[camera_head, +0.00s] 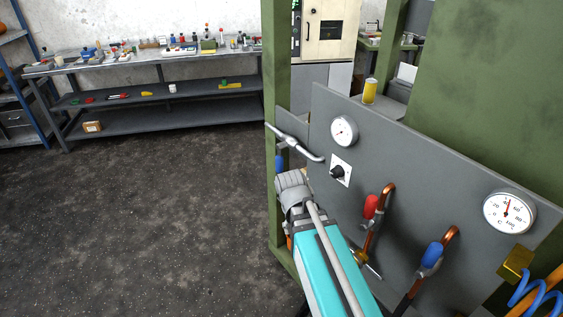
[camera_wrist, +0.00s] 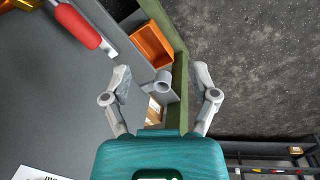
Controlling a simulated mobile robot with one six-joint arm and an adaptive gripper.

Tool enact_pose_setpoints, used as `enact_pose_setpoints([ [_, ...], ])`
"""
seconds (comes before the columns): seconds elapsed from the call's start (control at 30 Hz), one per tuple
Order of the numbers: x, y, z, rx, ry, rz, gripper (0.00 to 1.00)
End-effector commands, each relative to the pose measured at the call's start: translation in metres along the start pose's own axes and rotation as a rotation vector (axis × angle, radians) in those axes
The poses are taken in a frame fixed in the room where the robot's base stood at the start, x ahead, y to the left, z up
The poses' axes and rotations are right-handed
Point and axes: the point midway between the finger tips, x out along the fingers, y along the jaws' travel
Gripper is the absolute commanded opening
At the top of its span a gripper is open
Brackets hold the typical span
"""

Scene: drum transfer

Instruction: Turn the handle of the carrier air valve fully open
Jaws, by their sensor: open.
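Two lever valves sit on the grey panel in the head view, one with a red handle (camera_head: 371,206) and one with a blue handle (camera_head: 432,255). No label shows which is the carrier air valve. Both handles stand roughly upright along copper pipes. The red handle also shows in the wrist view (camera_wrist: 78,27), at the upper left, outside and apart from my fingers. My gripper (camera_wrist: 162,73) is open and empty, its two grey fingers spread wide. In the head view my arm covers part of the panel's lower left, and the fingers cannot be made out clearly.
The grey panel (camera_head: 412,165) carries a small gauge (camera_head: 343,131), a black knob (camera_head: 338,172) and a larger gauge (camera_head: 508,212). A green post (camera_head: 275,70) stands at its left. An orange bin (camera_wrist: 152,44) lies beyond my fingers. Open floor (camera_head: 150,220) spreads left.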

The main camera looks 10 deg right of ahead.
Motion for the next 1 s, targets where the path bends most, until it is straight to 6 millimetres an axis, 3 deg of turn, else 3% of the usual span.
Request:
enact_pose_setpoints([
  [0.2, 0.017, -0.004, -0.049, 0.179, 0.058, 0.241, 0.76],
  [0.43, 0.013, -0.018, -0.105, 0.420, 0.244, 0.518, 0.76],
  [0.57, 0.003, -0.034, -0.136, 0.555, 0.402, 0.646, 0.76],
  [0.8, -0.028, -0.082, -0.185, 0.785, 0.778, 0.801, 0.76],
  [1.0, -0.057, -0.126, -0.209, 0.922, 1.084, 0.834, 0.76],
])
